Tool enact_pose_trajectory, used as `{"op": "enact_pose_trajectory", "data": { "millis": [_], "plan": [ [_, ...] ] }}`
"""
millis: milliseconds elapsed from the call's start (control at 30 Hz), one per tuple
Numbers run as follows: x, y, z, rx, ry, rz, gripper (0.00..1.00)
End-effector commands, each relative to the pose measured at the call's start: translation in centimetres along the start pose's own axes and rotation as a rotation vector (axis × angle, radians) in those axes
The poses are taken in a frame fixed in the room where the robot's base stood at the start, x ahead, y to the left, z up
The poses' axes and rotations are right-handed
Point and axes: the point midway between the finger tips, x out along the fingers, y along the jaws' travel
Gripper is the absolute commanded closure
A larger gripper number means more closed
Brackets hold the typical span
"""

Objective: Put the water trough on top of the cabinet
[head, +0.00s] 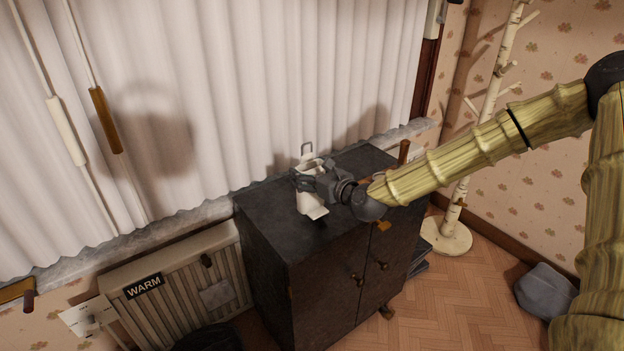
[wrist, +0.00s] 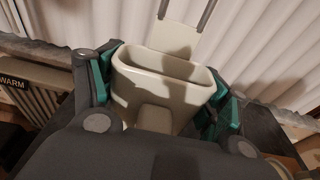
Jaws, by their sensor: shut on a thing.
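The water trough (head: 311,203) is a small cream-white container with an open top and a hanging bracket. It is over the dark cabinet (head: 270,221), within its top's outline in the head view. My gripper (head: 313,181) is shut on it, coming from the right. In the wrist view, the trough (wrist: 165,85) sits between the two green-padded fingers of my gripper (wrist: 162,92), its opening facing up. The arm and gripper cover part of the trough and the cabinet top. I cannot tell whether its base touches the cabinet.
White curtains (head: 220,90) hang behind the cabinet. A radiator (head: 185,283) marked WARM stands to its left. A birch-like coat stand (head: 447,234) is at the right. A grey item (head: 546,291) lies on the wooden floor. The cabinet top's front left is clear.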

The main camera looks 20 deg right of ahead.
Motion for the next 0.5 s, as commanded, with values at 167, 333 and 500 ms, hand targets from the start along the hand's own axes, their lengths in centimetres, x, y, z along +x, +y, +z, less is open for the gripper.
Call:
{"op": "enact_pose_trajectory", "data": {
  "millis": [167,333,500],
  "plan": [
    [0.3,-0.1,-2.0,-0.002,0.002,-0.001,0.45],
    [0.4,0.0,-2.4,0.000,-0.001,-0.001,0.45],
    [0.5,0.0,-2.5,0.000,-0.001,0.000,0.45]
  ]
}}
